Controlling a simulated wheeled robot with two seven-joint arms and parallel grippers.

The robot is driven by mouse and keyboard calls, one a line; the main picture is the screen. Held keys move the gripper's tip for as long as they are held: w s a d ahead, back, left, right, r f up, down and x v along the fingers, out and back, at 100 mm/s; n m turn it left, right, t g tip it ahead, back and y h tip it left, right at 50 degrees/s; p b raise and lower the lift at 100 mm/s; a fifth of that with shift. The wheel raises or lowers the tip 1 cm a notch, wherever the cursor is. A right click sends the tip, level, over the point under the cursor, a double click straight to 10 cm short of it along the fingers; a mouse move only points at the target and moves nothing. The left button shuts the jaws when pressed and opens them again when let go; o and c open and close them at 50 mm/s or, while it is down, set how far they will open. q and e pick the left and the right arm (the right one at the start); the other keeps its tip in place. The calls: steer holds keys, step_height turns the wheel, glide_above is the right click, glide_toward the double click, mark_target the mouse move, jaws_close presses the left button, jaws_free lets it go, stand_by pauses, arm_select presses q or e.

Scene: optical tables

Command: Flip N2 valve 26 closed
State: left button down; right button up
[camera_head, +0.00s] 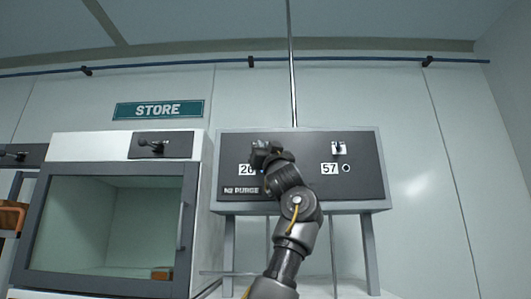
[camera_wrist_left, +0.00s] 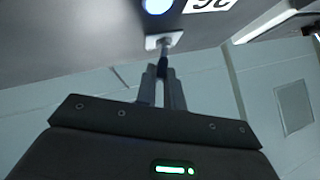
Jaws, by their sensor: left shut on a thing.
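The dark N2 purge panel (camera_head: 305,190) carries a label 26 (camera_head: 245,169) on its left and a label 57 (camera_head: 329,169) on its right. My left gripper (camera_head: 264,152) is at the valve 26 spot and hides that valve in the head view. In the left wrist view, valve 26's small toggle lever (camera_wrist_left: 164,49) stands out from a pale base plate, and my left gripper (camera_wrist_left: 162,76) is shut on its end. A lit blue lamp (camera_wrist_left: 157,5) is beside the inverted label 26 (camera_wrist_left: 208,4). My right gripper is not in view.
The toggle of valve 57 (camera_head: 338,149) is to the right, with a round lamp (camera_head: 346,168) below it. A glass-fronted cabinet (camera_head: 195,215) under a STORE sign (camera_head: 159,110) stands close on the left. A vertical pipe (camera_head: 291,70) rises behind the panel.

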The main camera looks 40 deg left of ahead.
arm_select(q)
steer(key=shift+s+a+m+t+h+b, duration=0.4)
steer(key=shift+a+m+t+h+b, duration=0.25)
steer(key=shift+m+t+h, duration=2.05)
steer(key=shift+s+a+m+t+h+b, duration=0.65)
steer(key=shift+t+h, duration=1.25)
steer(key=shift+h, duration=2)
steer(key=shift+s+a+m+t+h+b, duration=0.2)
steer(key=shift+a+m+t+h+b, duration=0.4)
steer(key=shift+m+t+h, duration=2.15)
steer(key=shift+d+r+n+g+h, duration=0.15)
steer(key=shift+n+g+h, duration=0.4)
steer(key=shift+h, duration=0.5)
steer(key=c, duration=1.5)
jaws_free()
steer(key=shift+f, duration=0.2)
